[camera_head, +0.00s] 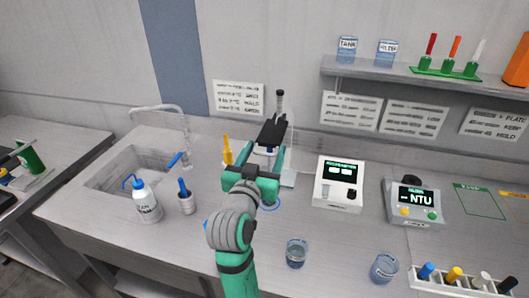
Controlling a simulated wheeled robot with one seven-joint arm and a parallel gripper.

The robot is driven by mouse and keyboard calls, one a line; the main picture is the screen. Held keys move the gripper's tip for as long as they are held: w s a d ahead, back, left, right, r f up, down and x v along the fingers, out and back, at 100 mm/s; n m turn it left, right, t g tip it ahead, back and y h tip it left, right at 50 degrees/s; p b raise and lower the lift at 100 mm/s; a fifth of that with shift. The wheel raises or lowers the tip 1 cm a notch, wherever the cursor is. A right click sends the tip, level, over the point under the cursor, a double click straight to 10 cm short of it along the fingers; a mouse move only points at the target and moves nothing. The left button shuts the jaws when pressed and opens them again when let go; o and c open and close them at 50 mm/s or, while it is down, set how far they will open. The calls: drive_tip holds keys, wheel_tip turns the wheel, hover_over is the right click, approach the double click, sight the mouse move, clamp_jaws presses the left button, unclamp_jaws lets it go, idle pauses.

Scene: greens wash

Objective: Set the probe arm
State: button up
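The probe stand has an upright post with a dark top (280,100) and a pale base (288,178) at the back middle of the bench. I cannot tell whether a finger touches the stand.
A meter (338,184) and an NTU unit (413,203) stand to the right. Beakers (296,253) (384,267) are near the front. A wash bottle (143,200), a cup with a blue tool (186,202) and a yellow bottle (227,151) stand left.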

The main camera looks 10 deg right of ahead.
drive_tip(key=shift+s+a, duration=0.1)
drive_tip(key=v, duration=1)
drive_tip(key=shift+s, duration=0.25)
